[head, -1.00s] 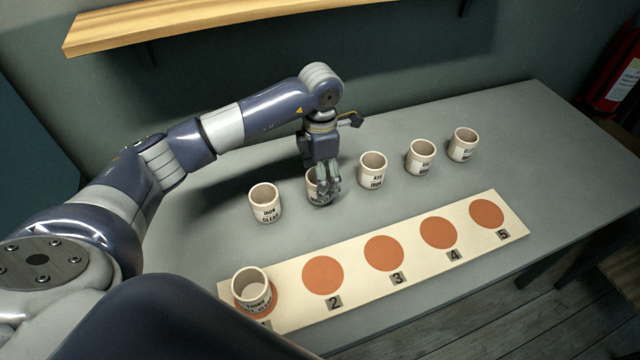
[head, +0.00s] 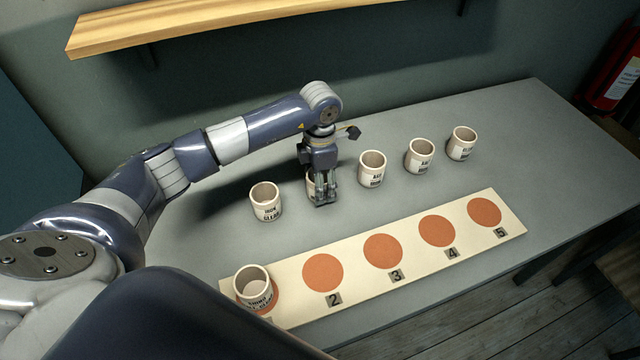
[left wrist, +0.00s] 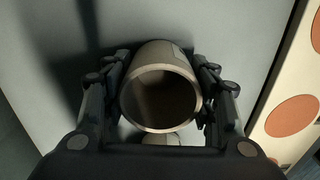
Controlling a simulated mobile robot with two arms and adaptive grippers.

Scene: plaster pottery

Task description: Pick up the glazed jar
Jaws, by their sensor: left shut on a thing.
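My left gripper (head: 321,196) points down at a pale cylindrical jar (head: 311,184) in the row on the table. In the left wrist view the jar (left wrist: 158,92) lies between the two fingers, its open mouth facing the camera. The gripper is shut on it, one finger on each side. Its label is mostly hidden behind the fingers and I cannot read it. I cannot tell if the jar is lifted off the table. My right gripper is not in view.
Similar labelled jars stand at the left (head: 266,201) and right (head: 372,168), (head: 420,156), (head: 462,144). Another jar (head: 253,287) stands on the near-left end of a cream board (head: 355,272) with numbered orange circles. Circles 2 to 5 are bare. A wooden shelf (head: 200,22) hangs above.

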